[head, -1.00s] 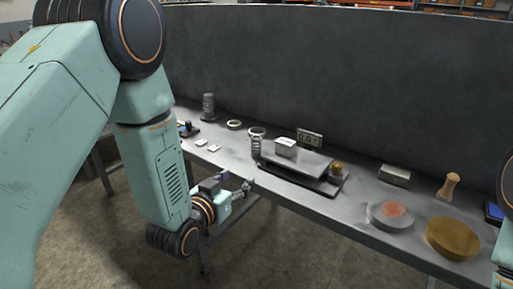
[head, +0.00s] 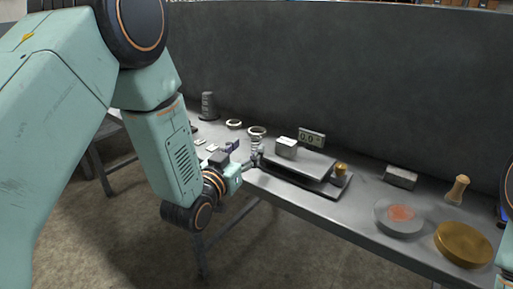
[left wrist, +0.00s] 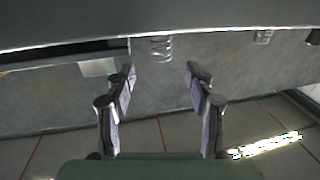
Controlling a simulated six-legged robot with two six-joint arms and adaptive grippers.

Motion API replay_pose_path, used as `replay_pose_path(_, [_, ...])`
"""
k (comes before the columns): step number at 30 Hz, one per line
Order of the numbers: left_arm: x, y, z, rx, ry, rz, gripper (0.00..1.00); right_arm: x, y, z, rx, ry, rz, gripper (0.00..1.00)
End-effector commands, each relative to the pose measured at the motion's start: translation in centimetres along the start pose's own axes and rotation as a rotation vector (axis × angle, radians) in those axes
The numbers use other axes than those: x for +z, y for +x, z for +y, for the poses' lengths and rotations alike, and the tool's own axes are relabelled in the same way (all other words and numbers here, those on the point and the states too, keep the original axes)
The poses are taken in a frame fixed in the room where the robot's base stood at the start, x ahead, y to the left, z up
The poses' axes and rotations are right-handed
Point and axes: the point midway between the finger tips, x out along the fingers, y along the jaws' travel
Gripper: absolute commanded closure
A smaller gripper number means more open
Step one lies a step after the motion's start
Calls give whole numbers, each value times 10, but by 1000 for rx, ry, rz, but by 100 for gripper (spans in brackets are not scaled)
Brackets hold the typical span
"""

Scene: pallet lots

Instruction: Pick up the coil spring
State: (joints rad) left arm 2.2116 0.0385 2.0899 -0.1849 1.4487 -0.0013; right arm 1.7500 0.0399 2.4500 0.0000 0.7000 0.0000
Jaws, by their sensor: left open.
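The coil spring (head: 255,143) stands upright on the grey workbench, just left of a scale, with a pale ring-like top. My left gripper (head: 252,159) is close to it on the near side, and its fingers partly cover the lower part of the spring. In the left wrist view the spring (left wrist: 161,48) shows ahead of the gap between the two fingers. The left gripper (left wrist: 162,74) is open and nothing is between its fingers. My right gripper is not in view.
A ring (head: 233,124) and a dark stacked cylinder (head: 208,105) stand behind left. A steel block (head: 400,177) and a brass dish (head: 464,243) are farther right. A dark panel (head: 330,75) rises behind.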

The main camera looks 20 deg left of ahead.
Motion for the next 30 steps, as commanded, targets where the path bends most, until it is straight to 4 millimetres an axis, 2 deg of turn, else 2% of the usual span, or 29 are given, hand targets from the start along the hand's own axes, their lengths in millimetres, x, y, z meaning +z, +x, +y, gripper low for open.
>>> replay_pose_path(10, [-1,46,-2,0,0,1,46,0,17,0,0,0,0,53])
replay_pose_path(20, [-2,53,-2,-1,-1,-1,47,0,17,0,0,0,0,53])
replay_pose_path(30, [-2,53,-2,-1,-1,-1,76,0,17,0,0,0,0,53])
